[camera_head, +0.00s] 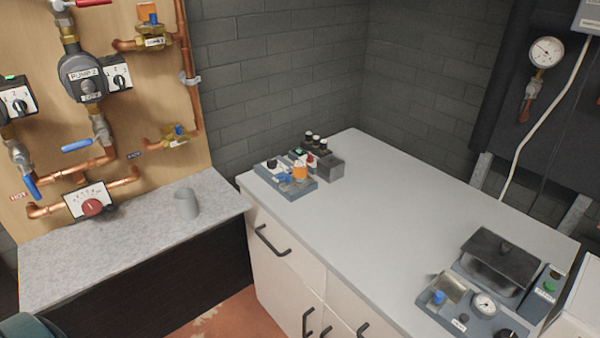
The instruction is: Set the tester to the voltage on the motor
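A pump labelled PUMP 2 (85,75) is mounted on the wooden board at the upper left, with a white dial box (117,75) on its right side. I cannot read a voltage on it. A small grey device (287,183) with blue and orange parts on top sits at the back left of the white worktop. A larger grey unit (478,312) with a round gauge, a blue knob and a black knob stands at the lower right. I cannot tell which device is the tester. Neither of my grippers shows.
The white worktop (365,205) is clear in its middle. A grey cup-like piece (187,203) stands on the speckled counter (130,240) at left. Drawer handles (270,243) stick out below the worktop.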

